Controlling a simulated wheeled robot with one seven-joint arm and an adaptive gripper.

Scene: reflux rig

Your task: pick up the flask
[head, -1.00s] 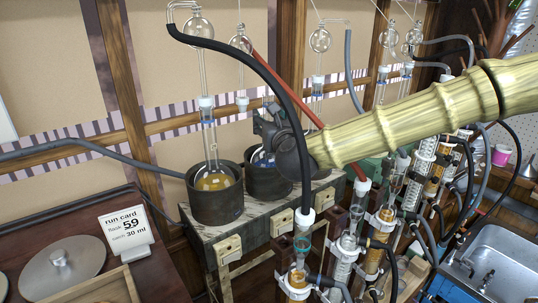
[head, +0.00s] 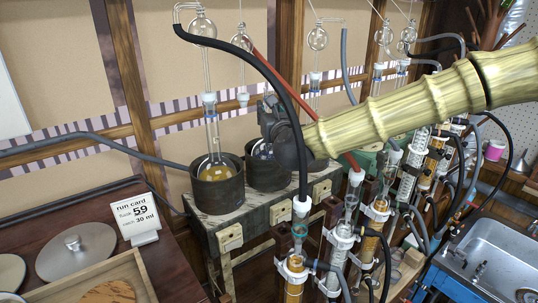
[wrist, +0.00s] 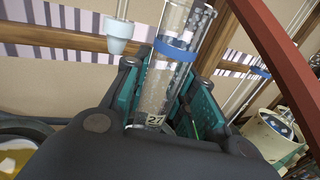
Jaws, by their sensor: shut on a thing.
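A clear glass neck (wrist: 165,75) with a blue band and a small label reading 27 stands between the teal fingers of my gripper (wrist: 155,115) in the wrist view. The fingers are shut on it. Its lower part is hidden by my gripper body. In the head view my gripper (head: 273,122) is at the second dark heating pot (head: 268,177), where a little blue shows of a flask (head: 263,151); the rest is hidden. Another flask (head: 215,170) with amber liquid sits in the left pot (head: 217,192), its neck joined to glassware above.
A pale joint (wrist: 118,35) hangs beside the held neck. A red-brown bar (wrist: 275,45) slants close by on the right. A black hose (head: 270,75) passes in front of my gripper. Glass columns (head: 340,250) crowd the right. The run card (head: 137,221) reads 59 and 30 ml.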

